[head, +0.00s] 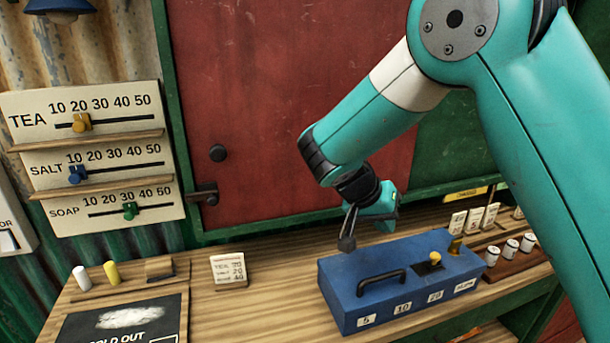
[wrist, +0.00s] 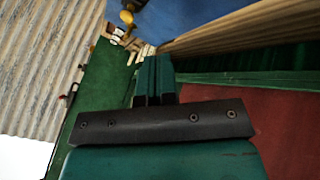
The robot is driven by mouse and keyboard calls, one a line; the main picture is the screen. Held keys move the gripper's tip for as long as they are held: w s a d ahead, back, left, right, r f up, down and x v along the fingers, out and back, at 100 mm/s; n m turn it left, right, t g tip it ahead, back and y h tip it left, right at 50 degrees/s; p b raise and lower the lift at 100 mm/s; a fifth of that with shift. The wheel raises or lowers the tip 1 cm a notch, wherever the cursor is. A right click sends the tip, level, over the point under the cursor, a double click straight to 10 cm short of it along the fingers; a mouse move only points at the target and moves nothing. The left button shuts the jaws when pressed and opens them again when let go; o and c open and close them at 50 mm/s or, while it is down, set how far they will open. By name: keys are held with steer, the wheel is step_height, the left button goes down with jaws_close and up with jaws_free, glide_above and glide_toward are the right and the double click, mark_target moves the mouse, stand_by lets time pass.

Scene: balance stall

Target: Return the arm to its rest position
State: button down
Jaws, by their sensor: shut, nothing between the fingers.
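My teal arm reaches from the right in the head view and bends down over the counter. My gripper (head: 347,242) is shut and empty, just above and behind the left part of a blue box (head: 345,300) with a black handle. I cannot tell whether there is contact with the box. In the wrist view the dark fingers of my gripper (wrist: 154,72) are together, with nothing between them.
A price card (head: 229,268) stands left of the box. A sold-out slate (head: 125,318), chalk pieces and slider boards (head: 95,150) are at the left. White cylinders (head: 510,248) sit at the right. A red door (head: 270,110) rises behind.

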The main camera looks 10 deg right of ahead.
steer(key=s+a+r+n+y, duration=0.3)
steer(key=s+a+n+y, duration=0.1)
steer(key=s, duration=0.4)
steer(key=s+a+r+n+y, duration=0.3)
steer(key=s+n, duration=0.3)
steer(key=s, duration=0.3)
steer(key=s+a+r+n+y, duration=0.3)
steer(key=s+a+n+y, duration=0.1)
steer(key=s, duration=0.4)
steer(key=shift+s+a+n+g+y, duration=0.3)
steer(key=shift+a+n+g, duration=0.15)
steer(key=shift+a, duration=0.45)
steer(key=c, duration=1.8)
jaws_free()
steer(key=shift+r, duration=0.1)
steer(key=shift+c, duration=0.2)
